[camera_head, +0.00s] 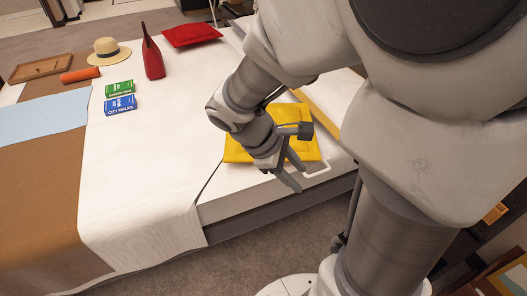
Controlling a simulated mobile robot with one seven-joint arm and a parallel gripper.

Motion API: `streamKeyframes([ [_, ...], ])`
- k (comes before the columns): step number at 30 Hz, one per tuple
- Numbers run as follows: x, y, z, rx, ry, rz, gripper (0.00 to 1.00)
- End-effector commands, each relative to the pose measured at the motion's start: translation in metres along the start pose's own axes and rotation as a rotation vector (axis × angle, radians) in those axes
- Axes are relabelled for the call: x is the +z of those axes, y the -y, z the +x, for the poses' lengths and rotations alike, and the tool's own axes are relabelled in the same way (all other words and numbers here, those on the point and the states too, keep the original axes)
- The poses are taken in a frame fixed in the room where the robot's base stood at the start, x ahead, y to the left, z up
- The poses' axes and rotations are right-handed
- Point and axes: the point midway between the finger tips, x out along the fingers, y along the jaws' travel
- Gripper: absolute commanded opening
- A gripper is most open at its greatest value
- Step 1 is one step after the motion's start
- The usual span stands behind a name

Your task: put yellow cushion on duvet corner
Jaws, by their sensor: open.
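The yellow cushion (306,148) lies on the white bed surface close to the near edge, partly hidden by my arm and gripper. My gripper (294,173) hangs at the cushion's near side with its fingers apart; no thing shows between them. I cannot tell whether a finger touches the cushion. The white duvet (142,165) covers the middle of the bed. Its edge hangs over the near side (150,245), left of the cushion. A brown blanket (40,185) lies across the duvet at the left.
On the bed are a red cushion (191,35), a red bag (153,60), green (118,89) and blue (120,105) boxes, a straw hat (108,50), an orange roll (80,75) and a wooden tray (40,68). The duvet between boxes and yellow cushion is clear.

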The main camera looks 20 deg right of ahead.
Motion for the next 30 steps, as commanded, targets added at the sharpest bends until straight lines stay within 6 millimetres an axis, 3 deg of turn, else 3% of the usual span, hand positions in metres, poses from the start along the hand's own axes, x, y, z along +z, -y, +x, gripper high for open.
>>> streamKeyframes([
  [9,0.016,0.027,-0.069,-0.123,-0.395,0.526,0.46],
  [16,0.025,0.042,-0.117,-0.210,-0.646,0.823,0.46],
  [22,0.029,0.050,-0.136,-0.256,-0.751,0.940,0.46],
  [30,0.030,0.051,-0.138,-0.264,-0.765,0.957,0.46],
])
